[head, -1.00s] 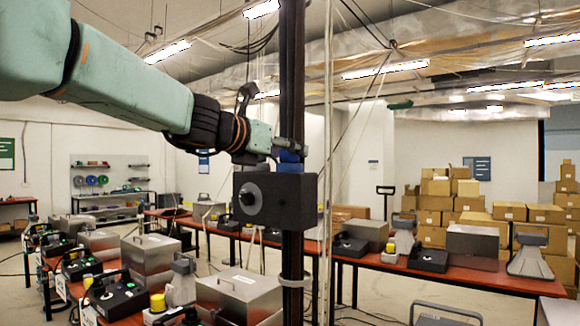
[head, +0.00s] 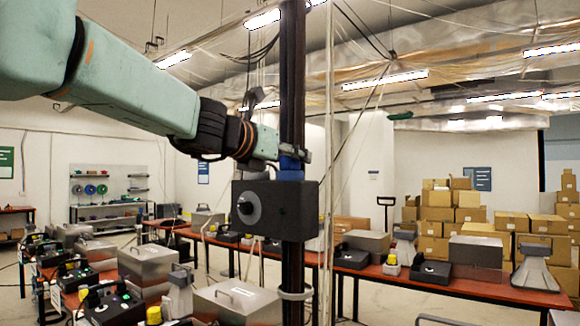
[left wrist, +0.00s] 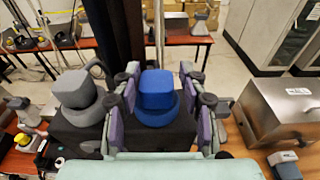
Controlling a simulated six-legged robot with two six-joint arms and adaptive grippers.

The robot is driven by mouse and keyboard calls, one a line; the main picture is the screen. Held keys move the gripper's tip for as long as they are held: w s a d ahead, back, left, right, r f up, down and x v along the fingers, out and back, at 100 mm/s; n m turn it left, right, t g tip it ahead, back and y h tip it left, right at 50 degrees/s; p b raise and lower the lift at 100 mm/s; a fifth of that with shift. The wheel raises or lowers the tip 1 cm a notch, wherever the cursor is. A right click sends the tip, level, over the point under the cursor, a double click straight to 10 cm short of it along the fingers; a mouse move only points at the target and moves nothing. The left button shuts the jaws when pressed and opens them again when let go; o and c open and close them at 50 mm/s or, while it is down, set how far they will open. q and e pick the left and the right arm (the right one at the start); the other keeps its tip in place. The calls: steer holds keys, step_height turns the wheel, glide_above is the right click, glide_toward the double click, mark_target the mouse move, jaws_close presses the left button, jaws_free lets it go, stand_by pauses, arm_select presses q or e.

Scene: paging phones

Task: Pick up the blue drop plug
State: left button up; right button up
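The blue drop plug (left wrist: 155,93) stands upright on a black box in the left wrist view, with a square cap above a wider round base. My left gripper (left wrist: 159,82) has one finger on each side of it. The fingers look spread, with narrow gaps beside the cap; contact lower down is hard to judge. In the head view a bit of the plug's blue (head: 290,165) shows on top of the box (head: 300,205), beside my left gripper (head: 303,156). My right gripper is not in view.
A grey plug (left wrist: 78,92) stands close left of the blue one. A dark post (head: 292,80) rises beside the box. Red tables (head: 440,284) hold phones, metal cases and grey stands. Cardboard boxes (head: 440,223) are stacked at the back right.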

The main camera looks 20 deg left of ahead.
arm_select(q)
steer(key=shift+s+a, duration=0.2)
steer(key=shift+c, duration=0.7)
steer(key=shift+w+a, duration=0.1)
steer(key=shift+a, duration=0.05)
steer(key=shift+c, duration=0.7)
steer(key=shift+w+f, duration=0.3)
steer(key=shift+w, duration=0.25)
steer(key=c, duration=0.3)
steer(key=shift+d, duration=0.3)
steer(key=shift+c, duration=1)
steer(key=shift+s, duration=0.1)
steer(key=shift+a+r, duration=0.1)
